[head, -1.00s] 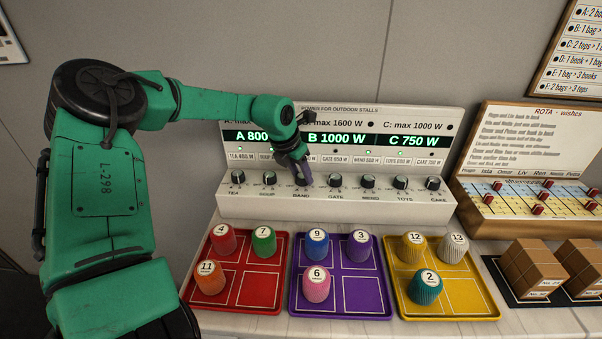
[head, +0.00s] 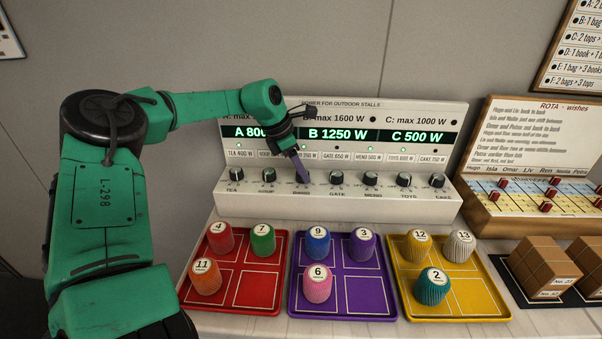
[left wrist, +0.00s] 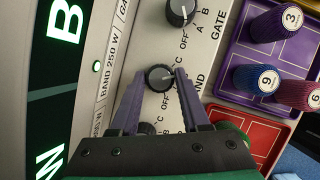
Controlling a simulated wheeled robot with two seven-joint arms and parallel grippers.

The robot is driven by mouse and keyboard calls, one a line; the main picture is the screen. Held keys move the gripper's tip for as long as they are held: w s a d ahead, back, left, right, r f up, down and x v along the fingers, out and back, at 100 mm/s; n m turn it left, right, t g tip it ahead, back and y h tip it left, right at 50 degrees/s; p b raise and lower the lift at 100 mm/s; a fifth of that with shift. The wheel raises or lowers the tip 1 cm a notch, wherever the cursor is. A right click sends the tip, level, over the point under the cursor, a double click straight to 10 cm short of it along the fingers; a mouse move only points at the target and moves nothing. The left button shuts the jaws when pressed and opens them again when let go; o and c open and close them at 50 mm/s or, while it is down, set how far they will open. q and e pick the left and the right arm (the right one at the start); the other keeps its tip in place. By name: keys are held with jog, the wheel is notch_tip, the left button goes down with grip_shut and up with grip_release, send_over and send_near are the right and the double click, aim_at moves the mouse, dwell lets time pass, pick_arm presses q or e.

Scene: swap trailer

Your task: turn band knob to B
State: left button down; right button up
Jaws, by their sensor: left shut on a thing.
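The band knob (left wrist: 159,78) is a dark round knob between the OFF and C marks in the left wrist view. My left gripper (left wrist: 156,74) is shut on it, with one purple finger on each side. In the head view my left gripper (head: 305,178) reaches down to the panel's BAND position and hides most of the knob. Which letter the knob's pointer faces is not clear. The power panel (head: 335,205) shows B 1250 W and C 500 W in green; the A figure is partly hidden by my arm.
The gate knob (head: 336,179) stands close on the right and the soup knob (head: 268,175) on the left. Red (head: 259,290), purple (head: 341,292) and yellow (head: 471,296) trays with numbered pegs lie in front. A rota board (head: 530,130) stands at right.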

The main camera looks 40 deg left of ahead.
pick_arm(q)
jog(key=shift+m, duration=0.7)
jog(key=shift+c, duration=1.9)
grip_release()
jog(key=shift+h, duration=0.3)
jog(key=shift+a+r, duration=0.1)
jog(key=v, duration=1.4)
jog(key=shift+r, duration=0.25)
jog(key=shift+w, duration=0.1)
